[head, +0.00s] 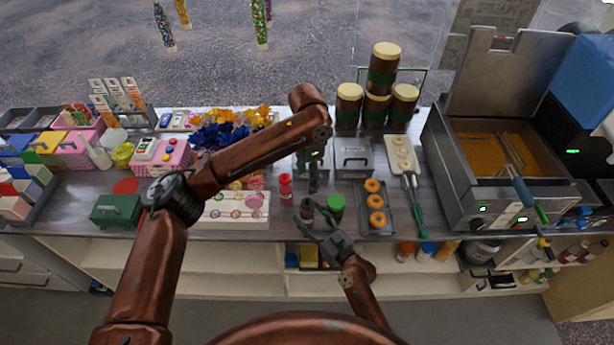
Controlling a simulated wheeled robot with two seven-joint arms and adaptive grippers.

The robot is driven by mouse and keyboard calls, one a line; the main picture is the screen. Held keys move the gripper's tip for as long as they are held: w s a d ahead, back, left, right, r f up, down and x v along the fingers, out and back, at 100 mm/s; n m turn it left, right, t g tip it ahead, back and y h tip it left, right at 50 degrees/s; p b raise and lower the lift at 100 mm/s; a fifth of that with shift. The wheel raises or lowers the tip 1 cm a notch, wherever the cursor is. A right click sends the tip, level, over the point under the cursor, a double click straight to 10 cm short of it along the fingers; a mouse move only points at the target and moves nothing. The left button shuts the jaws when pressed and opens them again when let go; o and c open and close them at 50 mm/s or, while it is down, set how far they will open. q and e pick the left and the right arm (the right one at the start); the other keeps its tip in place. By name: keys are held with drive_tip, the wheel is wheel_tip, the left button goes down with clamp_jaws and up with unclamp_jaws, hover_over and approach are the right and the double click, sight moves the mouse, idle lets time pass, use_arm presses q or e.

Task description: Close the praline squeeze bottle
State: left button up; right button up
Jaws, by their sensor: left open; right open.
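A small dark brown bottle (307,208), which looks like the praline squeeze bottle, stands near the counter's front edge. Its top is too small to tell whether a cap is on. My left gripper (313,188) is open and points down, just above and behind the brown bottle. My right gripper (311,220) is open and low at the counter's front edge, with its fingers reaching toward the brown bottle from the front right. I cannot tell whether the fingers touch it.
A green-topped bottle (336,202) stands close on the right and a red bottle (286,186) on the left. A rack of doughnuts (376,203) is further right, a grey metal box (353,158) behind. A white lollipop board (237,208) lies left.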

drive_tip(key=v, duration=1)
drive_tip(key=shift+s+d, duration=0.2)
drive_tip(key=shift+s, duration=0.15)
